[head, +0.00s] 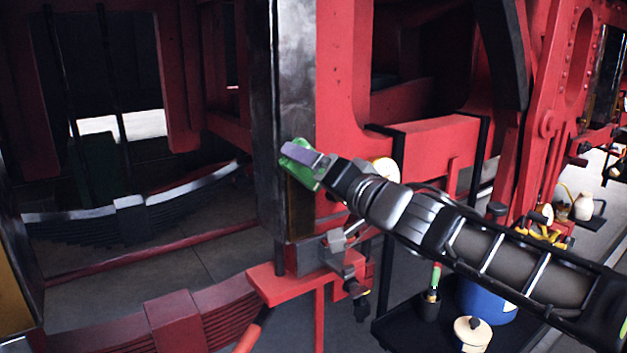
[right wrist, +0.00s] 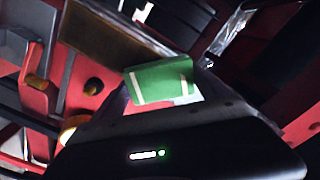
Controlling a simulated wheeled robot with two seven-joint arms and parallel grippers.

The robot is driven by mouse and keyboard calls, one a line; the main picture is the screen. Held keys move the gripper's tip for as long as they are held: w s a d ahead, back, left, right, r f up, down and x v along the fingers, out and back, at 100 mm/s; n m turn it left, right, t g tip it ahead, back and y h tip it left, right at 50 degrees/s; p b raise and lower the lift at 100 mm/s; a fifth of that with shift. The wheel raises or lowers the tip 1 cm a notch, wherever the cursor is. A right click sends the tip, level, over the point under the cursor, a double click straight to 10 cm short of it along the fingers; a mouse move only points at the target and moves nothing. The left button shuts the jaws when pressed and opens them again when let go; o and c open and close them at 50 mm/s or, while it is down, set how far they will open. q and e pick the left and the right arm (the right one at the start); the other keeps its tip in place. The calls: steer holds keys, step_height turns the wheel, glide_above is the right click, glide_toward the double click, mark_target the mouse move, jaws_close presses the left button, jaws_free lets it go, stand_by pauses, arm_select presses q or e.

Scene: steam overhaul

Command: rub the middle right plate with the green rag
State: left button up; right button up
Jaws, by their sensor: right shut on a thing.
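My right gripper (head: 308,160) comes in from the right and is shut on the green rag (head: 296,178). The rag is at the front of an upright post with a worn grey metal face (head: 296,75). A brownish plate (head: 301,212) shows on this post just below the rag; I cannot tell for sure that it is the middle right plate. In the right wrist view the rag (right wrist: 165,80) overlaps the end of the brown plate (right wrist: 105,36). Whether the rag touches the plate is unclear. My left gripper is not in view.
A red bracket with a clamp (head: 335,250) juts out below the post. Leaf springs (head: 130,205) lie to the left. A dark cart with a blue pot (head: 485,300) and a cream lidded pot (head: 472,333) stands below my right arm. Red frame beams (head: 430,145) stand behind.

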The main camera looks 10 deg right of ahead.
mark_target(312, 189)
steer(key=shift+r, duration=0.1)
stand_by(0.3)
steer(key=shift+f+b, duration=1.65)
steer(key=shift+f, duration=0.35)
steer(key=shift+f+b, duration=1.55)
steer(key=shift+f, duration=0.4)
steer(key=shift+f, duration=0.1)
step_height(312, 189, down, 3)
steer(key=b, duration=0.2)
steer(key=shift+b, duration=0.3)
steer(key=shift+f, duration=0.3)
